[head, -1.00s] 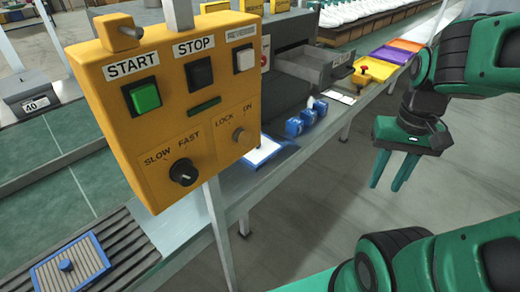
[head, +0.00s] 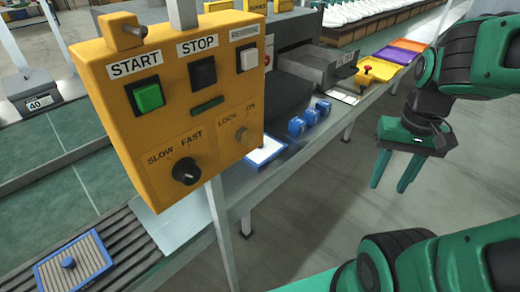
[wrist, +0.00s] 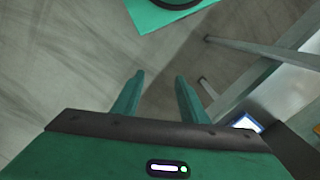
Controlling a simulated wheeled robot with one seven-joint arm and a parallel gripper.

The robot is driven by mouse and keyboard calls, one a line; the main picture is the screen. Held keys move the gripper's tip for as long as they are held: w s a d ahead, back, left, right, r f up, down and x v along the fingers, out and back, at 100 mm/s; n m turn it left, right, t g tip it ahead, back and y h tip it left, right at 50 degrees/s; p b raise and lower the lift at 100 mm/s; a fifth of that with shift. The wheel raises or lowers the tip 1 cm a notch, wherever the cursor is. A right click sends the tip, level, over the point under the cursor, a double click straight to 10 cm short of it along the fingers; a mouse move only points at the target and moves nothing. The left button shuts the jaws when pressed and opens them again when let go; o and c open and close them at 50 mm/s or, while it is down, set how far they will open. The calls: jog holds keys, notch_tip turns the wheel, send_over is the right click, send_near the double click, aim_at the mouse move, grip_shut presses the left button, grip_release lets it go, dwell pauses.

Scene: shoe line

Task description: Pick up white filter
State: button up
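A white filter (head: 266,151) with a blue frame lies flat on the metal ledge behind the yellow control box, whose edge hides its left part. A blue-framed white thing, probably the same filter, shows small at the right in the wrist view (wrist: 246,123). Another blue-framed filter with a ribbed grey-beige face and a blue knob (head: 72,262) lies at the lower left. My gripper (head: 389,189) is open and empty, fingers pointing down over the floor, well to the right of the white filter. Its spread fingers also show in the wrist view (wrist: 160,76).
The yellow control box (head: 180,100) on a post stands in front of the ledge. Several small blue pieces (head: 310,117) sit right of the white filter. A grey machine (head: 290,70) with a drawer stands behind. Colored trays (head: 392,50) line the far ledge. Floor below my gripper is clear.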

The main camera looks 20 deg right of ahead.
jog(key=shift+o, duration=0.4)
jog(key=shift+s+r, duration=0.15)
jog(key=shift+s, duration=0.2)
jog(key=n+t+y, duration=0.8)
jog(key=n+t, duration=0.1)
jog(key=n, duration=0.5)
send_near(264, 149)
jog(key=shift+t, duration=0.3)
jog(key=w+a, duration=0.2)
jog(key=w+a+f, duration=0.1)
jog(key=w+a, duration=0.1)
jog(key=w+a+f, duration=0.1)
jog(key=w+a, duration=0.1)
jog(key=shift+w, duration=0.3)
jog(key=shift+d, duration=0.1)
grip_shut()
jog(key=shift+r, duration=0.2)
